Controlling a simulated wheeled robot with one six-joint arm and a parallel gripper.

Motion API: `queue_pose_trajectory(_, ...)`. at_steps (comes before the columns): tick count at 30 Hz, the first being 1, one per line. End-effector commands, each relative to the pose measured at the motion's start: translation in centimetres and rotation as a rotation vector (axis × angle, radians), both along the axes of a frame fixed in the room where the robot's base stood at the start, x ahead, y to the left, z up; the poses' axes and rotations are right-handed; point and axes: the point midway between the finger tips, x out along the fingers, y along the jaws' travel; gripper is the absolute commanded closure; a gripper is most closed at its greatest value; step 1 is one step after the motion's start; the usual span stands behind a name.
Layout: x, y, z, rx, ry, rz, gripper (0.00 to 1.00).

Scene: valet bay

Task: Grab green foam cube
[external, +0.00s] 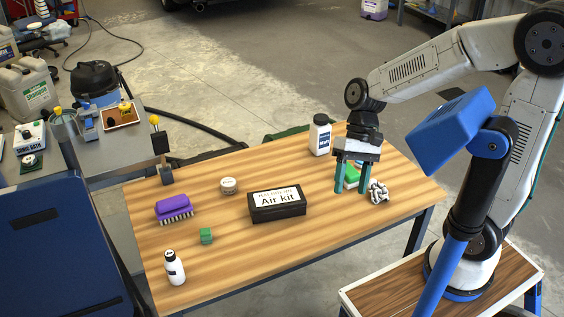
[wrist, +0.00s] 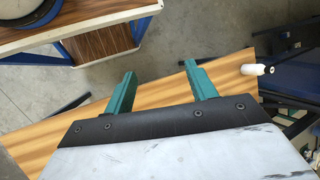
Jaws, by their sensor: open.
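The green foam cube (external: 206,236) sits on the wooden table near its front left, between the purple brush and the white bottle. My gripper (external: 352,190) is over the right part of the table, pointing down with its teal fingers apart. It is far to the right of the cube, beyond the black case. In the wrist view my gripper (wrist: 160,85) shows open, with nothing between the fingers. The cube does not show in the wrist view.
On the wooden table (external: 330,240) are a purple brush (external: 174,208), a white bottle (external: 174,268), a black Air kit case (external: 277,206), a small jar (external: 228,186), a larger white bottle (external: 320,135) and a crumpled ball (external: 378,191). The table's front middle is clear.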

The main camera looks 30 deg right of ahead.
Motion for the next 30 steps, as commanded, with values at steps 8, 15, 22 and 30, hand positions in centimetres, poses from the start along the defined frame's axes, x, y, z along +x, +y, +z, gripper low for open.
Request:
queue_pose_trajectory(8, 4.0, 13.5, -5.6, 0.177, 0.308, -0.309, 0.44)
queue_pose_trajectory(15, 9.2, 24.3, -12.9, 0.267, 0.56, -0.75, 0.44)
queue_pose_trajectory(22, 17.1, 29.3, -18.3, 0.367, 0.722, -1.247, 0.44)
queue_pose_trajectory(30, 21.8, 29.4, -17.7, 0.453, 0.787, -1.48, 0.44)
